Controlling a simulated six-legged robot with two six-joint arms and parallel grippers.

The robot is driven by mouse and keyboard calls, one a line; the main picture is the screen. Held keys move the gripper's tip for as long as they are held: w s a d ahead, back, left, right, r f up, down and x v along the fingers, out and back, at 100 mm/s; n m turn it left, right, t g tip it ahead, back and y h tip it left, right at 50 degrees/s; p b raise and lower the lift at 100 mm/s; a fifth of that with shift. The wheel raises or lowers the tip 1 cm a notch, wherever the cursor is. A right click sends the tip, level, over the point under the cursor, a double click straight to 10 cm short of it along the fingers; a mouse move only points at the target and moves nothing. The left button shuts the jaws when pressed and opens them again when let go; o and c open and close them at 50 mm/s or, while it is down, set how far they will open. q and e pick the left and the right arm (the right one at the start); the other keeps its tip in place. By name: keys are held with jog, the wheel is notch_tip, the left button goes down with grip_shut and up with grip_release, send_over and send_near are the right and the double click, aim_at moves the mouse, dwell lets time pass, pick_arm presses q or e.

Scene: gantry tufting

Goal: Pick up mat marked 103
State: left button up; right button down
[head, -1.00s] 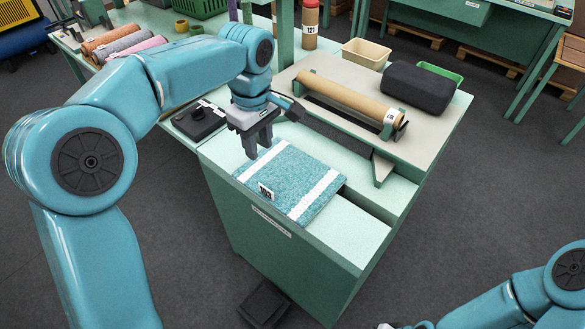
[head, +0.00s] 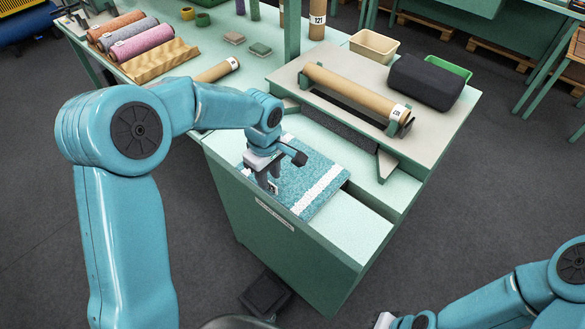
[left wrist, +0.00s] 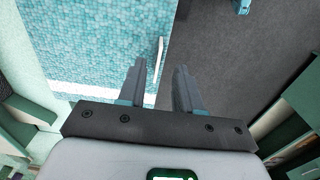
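A teal mat with white stripes (head: 308,184) lies flat on the green bench, at its near left edge. A small upright tag (head: 273,187) stands on the mat's front edge, partly hidden by my gripper, its number not readable now. My left gripper (head: 267,184) is low over the front left part of the mat, at the tag. In the left wrist view its fingers (left wrist: 158,88) are apart, with the mat (left wrist: 85,40) on the left and the tag's thin edge (left wrist: 158,58) beyond the gap. My right arm shows at the lower right; its fingers are out of the picture.
A cardboard roll (head: 350,92) rests on a stand behind the mat, with a dark case (head: 427,82) and a beige bin (head: 374,46) farther back. Coloured rolls (head: 140,43) lie at the back left. Bare bench (head: 350,228) lies right of the mat.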

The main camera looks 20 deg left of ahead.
pick_arm(q)
jog(key=f, duration=0.2)
jog(key=shift+w+a+f, duration=0.15)
jog(key=shift+w+f, duration=0.15)
jog(key=shift+s+f, duration=0.1)
jog(key=shift+s, duration=0.2)
jog(key=shift+w, duration=0.25)
grip_shut()
jog(key=shift+s, duration=0.1)
dwell(0.5)
